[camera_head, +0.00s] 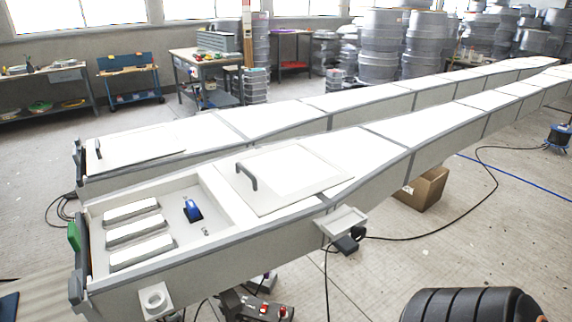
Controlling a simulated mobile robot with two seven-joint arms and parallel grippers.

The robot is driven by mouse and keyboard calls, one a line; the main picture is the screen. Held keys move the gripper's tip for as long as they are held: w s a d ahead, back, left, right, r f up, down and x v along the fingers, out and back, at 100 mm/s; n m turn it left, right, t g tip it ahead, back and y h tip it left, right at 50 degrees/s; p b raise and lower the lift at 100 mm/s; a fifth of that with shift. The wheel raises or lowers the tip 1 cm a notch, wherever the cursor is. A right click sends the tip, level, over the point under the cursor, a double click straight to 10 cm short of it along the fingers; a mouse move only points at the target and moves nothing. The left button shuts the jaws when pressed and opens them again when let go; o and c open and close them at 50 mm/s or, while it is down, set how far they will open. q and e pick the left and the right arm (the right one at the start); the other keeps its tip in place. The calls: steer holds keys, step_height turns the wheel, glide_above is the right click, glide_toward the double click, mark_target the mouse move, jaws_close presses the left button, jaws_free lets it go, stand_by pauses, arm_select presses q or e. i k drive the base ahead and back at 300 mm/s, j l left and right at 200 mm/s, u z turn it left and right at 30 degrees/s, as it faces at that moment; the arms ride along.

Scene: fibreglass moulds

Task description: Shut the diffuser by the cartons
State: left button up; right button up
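The near long white mould (270,243) has an open compartment at its left end. A flat white panel with a dark handle (292,178), which looks like the diffuser, lies on the mould's top to the right of this opening and leaves it uncovered. The compartment holds white ribbed blocks (132,228) and a small blue item (192,210). A brown carton (422,187) stands on the floor beneath the near mould. A similar panel (130,148) with a dark handle lies on the far mould's left end. Neither of my grippers is in view.
A small ledge (341,221) with a dark device juts from the near mould's front. Black cables cross the floor on the right. A black ribbed object (470,306) fills the bottom right. Workbenches stand behind. Open floor lies right of the mould.

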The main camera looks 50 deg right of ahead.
mark_target(269, 180)
steer(key=z, duration=1.6)
